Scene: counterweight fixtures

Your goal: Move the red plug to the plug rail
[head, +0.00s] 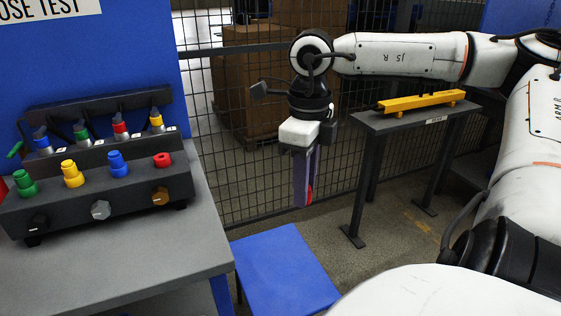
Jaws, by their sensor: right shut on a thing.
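My right gripper (305,178) hangs pointing down in front of the mesh fence, shut on a red piece (309,194). Only a sliver of this piece shows between the purple-grey fingers; it looks like the red plug, but its shape is mostly hidden. On the dark fixture at left, green (25,184), yellow (72,174) and blue (118,163) plugs stand in the front row. A lower red ring-like part (163,160) sits at that row's right end. Behind them is a dark rail (95,151) with coloured fittings. I cannot tell which part is the plug rail. My left gripper is out of view.
The fixture stands on a grey table (140,258). A blue stool-like surface (285,270) is below my right gripper. A narrow grey stand (385,122) at right bears a yellow bar (420,101). Cardboard boxes (250,70) are behind the mesh fence (230,190).

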